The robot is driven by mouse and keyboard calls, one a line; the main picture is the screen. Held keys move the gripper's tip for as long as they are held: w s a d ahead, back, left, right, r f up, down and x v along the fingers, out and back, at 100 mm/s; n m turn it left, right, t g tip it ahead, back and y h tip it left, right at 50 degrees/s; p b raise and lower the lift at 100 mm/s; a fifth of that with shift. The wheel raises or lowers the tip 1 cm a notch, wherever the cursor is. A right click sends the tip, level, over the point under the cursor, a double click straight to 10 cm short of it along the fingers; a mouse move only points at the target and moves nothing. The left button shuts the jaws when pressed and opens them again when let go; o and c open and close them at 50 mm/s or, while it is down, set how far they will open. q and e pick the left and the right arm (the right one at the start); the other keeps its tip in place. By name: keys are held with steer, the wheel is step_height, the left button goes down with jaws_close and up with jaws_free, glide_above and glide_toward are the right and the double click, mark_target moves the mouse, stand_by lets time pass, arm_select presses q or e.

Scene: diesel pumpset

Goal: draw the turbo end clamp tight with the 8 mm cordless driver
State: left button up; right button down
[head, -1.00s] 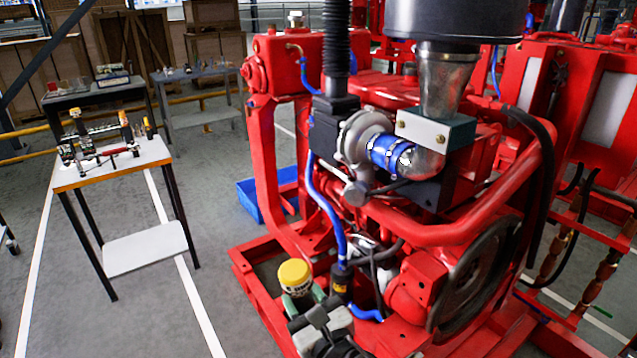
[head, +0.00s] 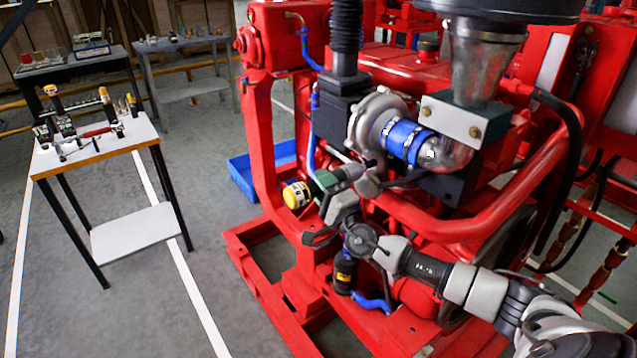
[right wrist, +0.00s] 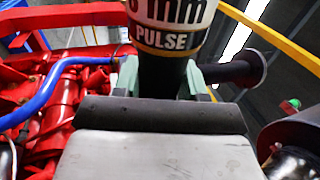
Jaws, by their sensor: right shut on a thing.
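The driver lies below and left of the blue hose (head: 405,140) that joins the silver turbo housing (head: 366,118) to a metal elbow (head: 455,155). Metal bands ring the hose; the turbo-end clamp (head: 388,134) is apart from the driver's body. My left gripper is out of view.
The red engine frame (head: 268,150) and a thick red pipe (head: 470,228) surround the driver. A black corrugated hose (head: 346,35) rises behind the turbo. A small white table (head: 95,148) with tools stands left, with clear floor between. A blue bin (head: 262,168) sits on the floor.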

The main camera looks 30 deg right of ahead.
mark_target(339, 178)
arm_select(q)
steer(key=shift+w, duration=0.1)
arm_select(e)
steer(key=shift+r, duration=0.15)
steer(key=shift+d+f+b, duration=0.2)
steer(key=shift+d+b, duration=0.75)
steer(key=shift+d, duration=0.05)
steer(key=shift+w+d+r+b, duration=0.1)
steer(key=shift+d+b, duration=0.7)
steer(key=shift+d, duration=0.35)
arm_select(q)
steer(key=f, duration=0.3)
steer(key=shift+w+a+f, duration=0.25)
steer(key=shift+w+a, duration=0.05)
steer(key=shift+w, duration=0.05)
arm_select(e)
steer(key=shift+d, duration=0.1)
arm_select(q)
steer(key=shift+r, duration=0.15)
arm_select(e)
steer(key=shift+r, duration=0.15)
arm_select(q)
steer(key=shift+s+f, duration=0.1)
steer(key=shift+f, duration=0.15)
arm_select(e)
steer(key=shift+d, duration=0.15)
